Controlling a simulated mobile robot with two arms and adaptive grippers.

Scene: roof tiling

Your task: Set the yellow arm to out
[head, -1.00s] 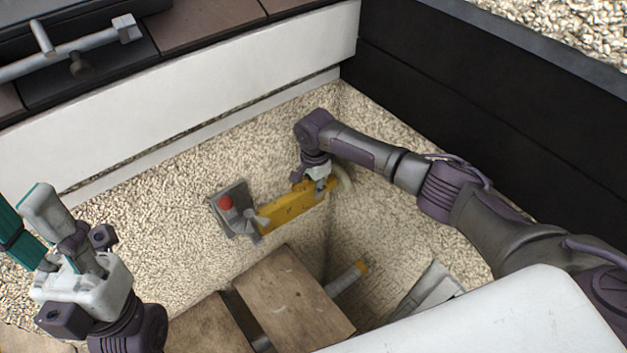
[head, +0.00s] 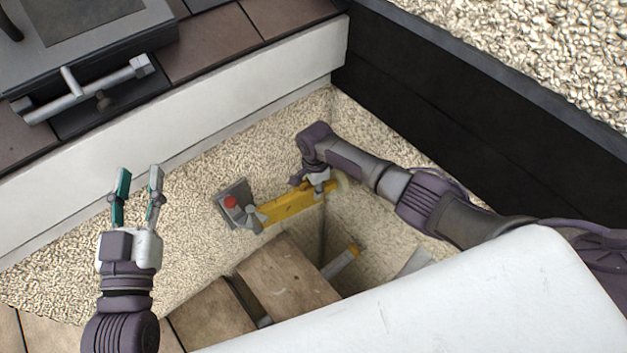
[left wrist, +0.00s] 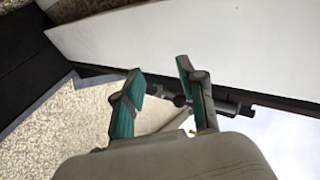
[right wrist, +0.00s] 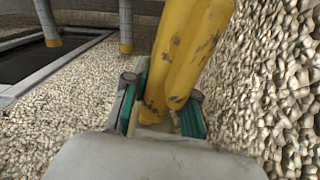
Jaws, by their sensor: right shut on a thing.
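The yellow arm (head: 287,205) is a scuffed bar running up and right from a grey bracket on the pebbled wall in the head view. My right gripper (head: 323,187) is at its far right end. In the right wrist view the yellow arm (right wrist: 184,60) passes between the two green-padded fingers of the right gripper (right wrist: 165,112), which are shut on it. My left gripper (head: 138,183) is raised at the left of the head view, fingers apart and empty. The left wrist view shows its spread fingers (left wrist: 160,98).
A grey plate with a red button (head: 231,202) sits beside the arm's left end. Wooden boards (head: 285,275) lie below it. A yellow-tipped grey post (head: 342,262) stands near the boards. A white panel (head: 450,300) fills the lower right, and a black wall (head: 430,100) is behind my right arm.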

